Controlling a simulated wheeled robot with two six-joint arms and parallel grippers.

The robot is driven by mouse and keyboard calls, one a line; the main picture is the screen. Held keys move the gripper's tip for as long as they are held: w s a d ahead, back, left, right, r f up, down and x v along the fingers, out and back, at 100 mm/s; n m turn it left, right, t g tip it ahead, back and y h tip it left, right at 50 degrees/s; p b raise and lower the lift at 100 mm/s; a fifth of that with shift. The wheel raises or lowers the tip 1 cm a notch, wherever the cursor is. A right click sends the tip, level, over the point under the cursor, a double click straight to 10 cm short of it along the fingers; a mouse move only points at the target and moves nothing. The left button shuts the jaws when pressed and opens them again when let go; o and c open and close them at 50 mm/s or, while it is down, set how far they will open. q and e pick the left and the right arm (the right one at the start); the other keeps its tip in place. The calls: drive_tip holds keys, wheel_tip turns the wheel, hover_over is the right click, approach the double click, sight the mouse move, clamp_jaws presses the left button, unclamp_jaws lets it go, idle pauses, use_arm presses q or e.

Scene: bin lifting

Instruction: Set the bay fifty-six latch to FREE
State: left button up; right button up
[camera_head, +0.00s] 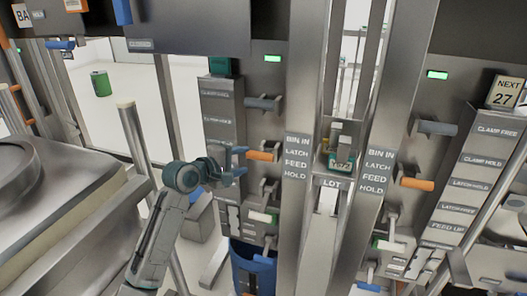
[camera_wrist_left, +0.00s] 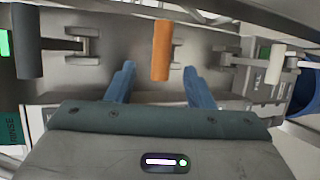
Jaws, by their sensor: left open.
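Two panels carry levers with orange handles: a left one (camera_head: 262,156) and a right one (camera_head: 416,184). Posts beside them read BIN IN, LATCH, FEED, HOLD. I cannot read a bay number fifty-six on either panel. My left gripper (camera_head: 240,164) is open and empty, close in front of the left orange handle. In the left wrist view the orange handle (camera_wrist_left: 162,50) shows between and just beyond the two blue fingertips (camera_wrist_left: 158,76), apparently not gripped. My right gripper is not in view.
Grey levers are above the orange ones, on the left panel (camera_head: 263,103) and right panel (camera_head: 437,127). White-handled levers (camera_head: 262,216) sit below. A blue bin (camera_head: 252,268) stands under the left panel. A post (camera_head: 134,150) and a metal machine (camera_head: 50,215) are at left.

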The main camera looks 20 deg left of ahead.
sight(257, 157)
use_arm(q)
drive_tip(key=p+x, duration=0.2)
drive_tip(key=x, duration=0.7)
drive_tip(key=shift+f, duration=0.1)
drive_tip(key=shift+p+x, duration=0.35)
drive_tip(key=shift+x, duration=0.45)
drive_tip(key=shift+f, duration=0.1)
drive_tip(key=shift+c, duration=0.5)
